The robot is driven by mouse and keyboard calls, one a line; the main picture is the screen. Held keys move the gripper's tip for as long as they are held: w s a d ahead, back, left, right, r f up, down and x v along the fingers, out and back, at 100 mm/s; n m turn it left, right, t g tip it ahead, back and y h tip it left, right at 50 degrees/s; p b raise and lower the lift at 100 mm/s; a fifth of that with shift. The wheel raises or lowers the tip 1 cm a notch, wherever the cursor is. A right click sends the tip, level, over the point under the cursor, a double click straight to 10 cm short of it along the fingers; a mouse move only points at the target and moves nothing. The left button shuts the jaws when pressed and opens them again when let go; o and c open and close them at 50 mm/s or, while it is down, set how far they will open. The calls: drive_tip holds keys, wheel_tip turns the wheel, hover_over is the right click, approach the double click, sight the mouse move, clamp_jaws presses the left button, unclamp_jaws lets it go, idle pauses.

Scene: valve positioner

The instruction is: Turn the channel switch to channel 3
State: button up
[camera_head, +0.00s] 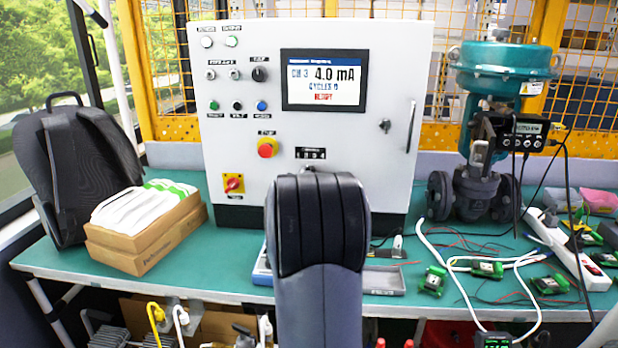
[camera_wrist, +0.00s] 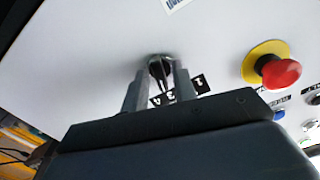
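The channel switch is a small black rotary knob (camera_wrist: 160,69) on the white panel in the wrist view. A black strip with white channel numbers (camera_wrist: 196,85) lies beside it, partly covered by my fingers. My gripper (camera_wrist: 160,75) has one finger on each side of the knob; whether the fingers press on it is unclear. The panel's screen (camera_head: 323,80) reads CH 3 and 4.0 mA, with a line of red text below.
A red emergency button (camera_wrist: 280,72) on a yellow ring is right of my gripper in the wrist view. The cabinet (camera_head: 245,185) stands on a green bench (camera_head: 215,270). A valve with teal actuator (camera_head: 500,60) is at right; a cardboard box (camera_head: 150,240) is at left.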

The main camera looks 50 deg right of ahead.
drive_tip(key=shift+o, duration=0.3)
drive_tip(key=shift+a, duration=0.1)
drive_tip(key=v, duration=1)
drive_tip(key=shift+s+a+b, duration=0.25)
drive_tip(key=shift+b, duration=0.1)
drive_tip(key=x, duration=1.1)
drive_tip(key=shift+p, duration=0.35)
drive_tip(key=shift+s+a, duration=0.1)
drive_tip(key=shift+a, duration=0.05)
